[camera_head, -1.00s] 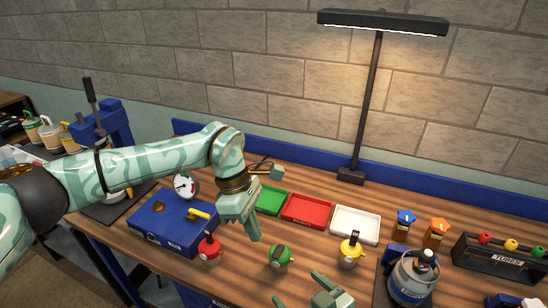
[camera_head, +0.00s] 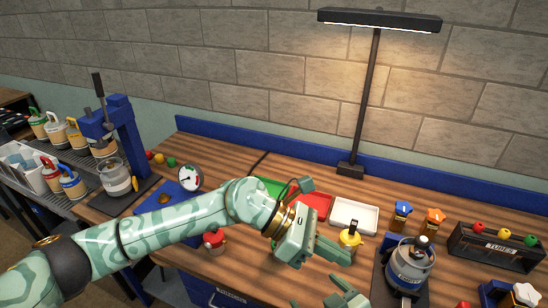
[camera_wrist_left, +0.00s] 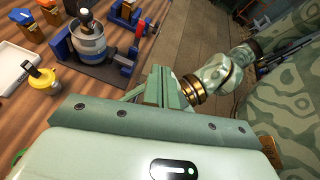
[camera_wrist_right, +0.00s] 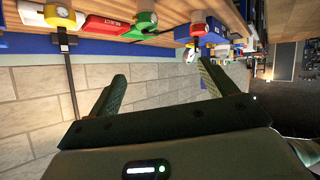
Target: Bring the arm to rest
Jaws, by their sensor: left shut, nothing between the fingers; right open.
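My left arm comes in from the left of the head view and reaches across the table front. Its gripper (camera_head: 345,258) is shut and empty, above the front of the table near the yellow-topped part (camera_head: 350,240). The left wrist view shows its two fingers (camera_wrist_left: 160,88) together with nothing between them. My right gripper (camera_head: 325,297) is at the bottom edge of the head view, partly cut off, close below the left one. In the right wrist view its fingers (camera_wrist_right: 163,70) are wide apart and empty, with the table edge and the wall beyond.
A red-topped part (camera_head: 214,240) stands beside my left forearm, which covers much of the blue box (camera_head: 180,197). The white tray (camera_head: 355,215) lies behind the yellow-topped part. A grey canister (camera_head: 410,265) stands to the right. A lamp (camera_head: 352,168) stands at the back.

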